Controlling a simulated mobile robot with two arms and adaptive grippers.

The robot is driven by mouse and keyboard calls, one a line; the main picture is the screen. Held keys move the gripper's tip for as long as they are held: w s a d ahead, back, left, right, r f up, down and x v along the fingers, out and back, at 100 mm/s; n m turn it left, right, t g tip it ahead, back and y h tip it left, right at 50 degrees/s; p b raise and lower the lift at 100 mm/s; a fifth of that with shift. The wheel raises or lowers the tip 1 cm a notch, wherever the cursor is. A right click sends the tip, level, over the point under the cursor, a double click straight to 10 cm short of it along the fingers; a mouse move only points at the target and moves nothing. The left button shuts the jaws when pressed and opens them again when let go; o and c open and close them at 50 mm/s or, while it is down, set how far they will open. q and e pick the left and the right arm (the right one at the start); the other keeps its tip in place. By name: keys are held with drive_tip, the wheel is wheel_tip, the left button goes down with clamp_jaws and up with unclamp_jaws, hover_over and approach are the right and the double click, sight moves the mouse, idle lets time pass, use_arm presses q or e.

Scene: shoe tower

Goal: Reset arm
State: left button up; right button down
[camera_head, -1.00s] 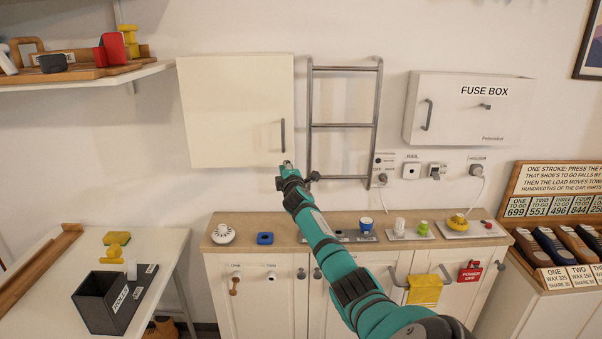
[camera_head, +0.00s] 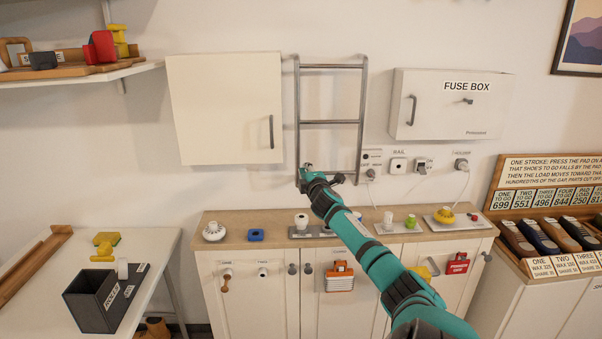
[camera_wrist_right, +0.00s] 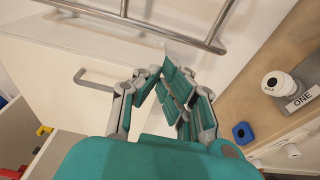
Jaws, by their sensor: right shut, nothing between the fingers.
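My right gripper (camera_head: 307,170) is shut and empty. It is raised in front of the wall, by the lower left corner of the grey metal rack (camera_head: 298,110) in the head view. The white wall cabinet (camera_head: 220,110) with its grey handle is just left of it, closed. In the right wrist view the folded fingers of the gripper (camera_wrist_right: 166,62) show with nothing between them. The cabinet handle (camera_wrist_right: 93,80) and the rack's bars (camera_wrist_right: 160,30) lie beyond them; I cannot tell whether the fingers touch the rack. My left gripper is not in view.
A counter (camera_head: 270,240) below holds several knobs and a blue block (camera_head: 256,235). The fuse box (camera_head: 450,105) is closed on the wall at right. A dark box (camera_head: 90,302) stands on the left table. A shoe display (camera_head: 545,240) is at far right.

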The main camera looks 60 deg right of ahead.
drive_tip(key=s+a+f+m+g+y, duration=0.15)
drive_tip(key=a+f, duration=0.25)
drive_tip(key=f, duration=1.1)
drive_tip(key=s+a+f+g+y, duration=0.2)
drive_tip(key=a+f+y, duration=0.15)
drive_tip(key=f, duration=1.15)
drive_tip(key=s+a+f+m+g+y, duration=0.1)
drive_tip(key=s+a+f, duration=0.25)
drive_tip(key=f, duration=0.35)
drive_tip(key=s+a+f+g+b, duration=0.1)
drive_tip(key=s+a+f, duration=0.2)
drive_tip(key=a+f, duration=0.25)
drive_tip(key=s+a+f+m+g+y, duration=0.1)
drive_tip(key=s+a+f, duration=0.25)
drive_tip(key=f, duration=0.35)
drive_tip(key=s+a+f+m+g+y, duration=0.1)
drive_tip(key=s+a+f+y, duration=0.1)
drive_tip(key=s+a+f, duration=0.5)
drive_tip(key=s+a+f+m+g+y, duration=0.1)
drive_tip(key=s+a+f+g+y, duration=0.1)
drive_tip(key=s+a+f, duration=0.5)
drive_tip(key=s+a+f+m+g+y+b, duration=0.1)
drive_tip(key=s+a+f, duration=0.6)
drive_tip(key=s+a, duration=1)
drive_tip(key=a+g, duration=0.1)
drive_tip(key=a, duration=0.5)
drive_tip(key=shift+f+y, duration=0.2)
drive_tip(key=shift+y, duration=0.2)
